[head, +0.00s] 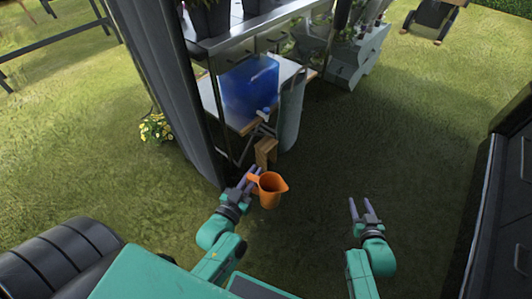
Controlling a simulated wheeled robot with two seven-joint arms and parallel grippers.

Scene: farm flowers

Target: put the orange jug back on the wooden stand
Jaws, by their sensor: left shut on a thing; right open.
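The orange jug (269,192) is near the middle of the head view, above the shaded grass. My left gripper (248,180) is shut on the jug at its left side, by the handle, and the jug looks roughly upright. A small wooden stand (266,152) stands just beyond the jug, near the foot of the shelf unit; its lower part is partly hidden by the jug and gripper. My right gripper (365,209) is open and empty to the right, apart from the jug.
A blue water container (250,86) sits on a wooden-edged table (213,100) behind the stand. A grey-green bag or cloth (291,110) hangs beside it. A dark curtain-like panel (168,80) rises at left. A dark cabinet (495,215) stands at far right. Grass between is open.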

